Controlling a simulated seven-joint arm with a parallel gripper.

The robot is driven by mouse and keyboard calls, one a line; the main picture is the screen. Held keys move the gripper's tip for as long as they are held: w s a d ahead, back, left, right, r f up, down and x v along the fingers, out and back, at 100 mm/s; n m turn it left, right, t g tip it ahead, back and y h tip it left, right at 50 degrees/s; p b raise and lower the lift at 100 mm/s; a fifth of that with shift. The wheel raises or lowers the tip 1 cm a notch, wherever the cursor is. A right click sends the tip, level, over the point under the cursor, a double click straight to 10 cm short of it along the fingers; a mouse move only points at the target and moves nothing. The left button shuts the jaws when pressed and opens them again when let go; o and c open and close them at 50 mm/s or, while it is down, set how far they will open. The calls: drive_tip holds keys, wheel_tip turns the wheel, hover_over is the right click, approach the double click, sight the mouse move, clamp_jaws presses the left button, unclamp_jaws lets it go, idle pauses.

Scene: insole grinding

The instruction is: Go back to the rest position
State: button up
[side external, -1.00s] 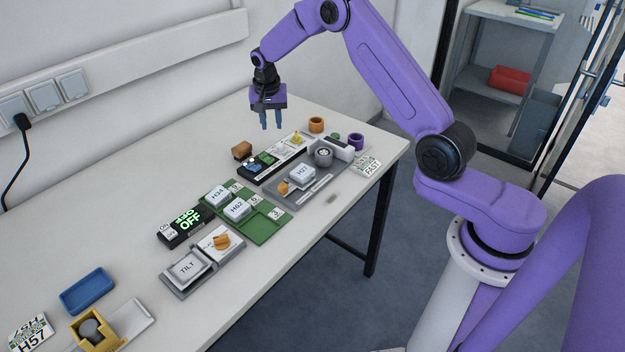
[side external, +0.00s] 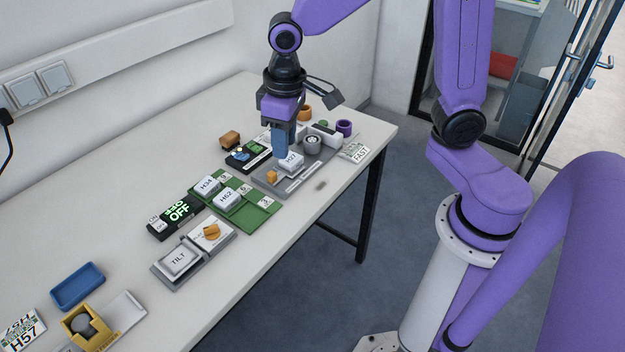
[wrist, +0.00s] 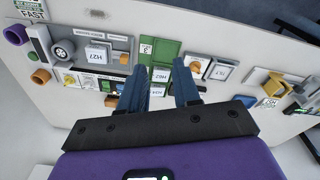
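My gripper (side external: 281,150) hangs above the work area, in front of the grey fixture holding the white H27 block (side external: 291,161). In the wrist view my gripper (wrist: 160,66) has its two blue fingers apart with nothing between them. Beyond the fingertips is the green tray (wrist: 168,47) with the white H62 block (wrist: 160,75) and H34 block (wrist: 157,91). In the side view the green tray (side external: 262,212) lies on the table, left of and below my gripper. How high the fingers are above the table is hard to tell.
A TILT fixture (side external: 178,262), a black OFF display (side external: 176,217), a blue tray (side external: 77,286) and a yellow holder (side external: 89,326) stand toward the left. Purple (side external: 344,128) and orange (side external: 305,113) rings sit at the far right end. The table's back left is clear.

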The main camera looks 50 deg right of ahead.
drive_tip(key=s+d+n, duration=0.2)
drive_tip(key=s+n, duration=0.2)
drive_tip(key=s, duration=0.6)
drive_tip(key=s+d+n, duration=0.3)
drive_tip(key=s+n, duration=0.1)
drive_tip(key=s, duration=0.6)
drive_tip(key=shift+s+d+r+g, duration=0.15)
drive_tip(key=shift+s+g, duration=0.05)
drive_tip(key=shift+g, duration=0.2)
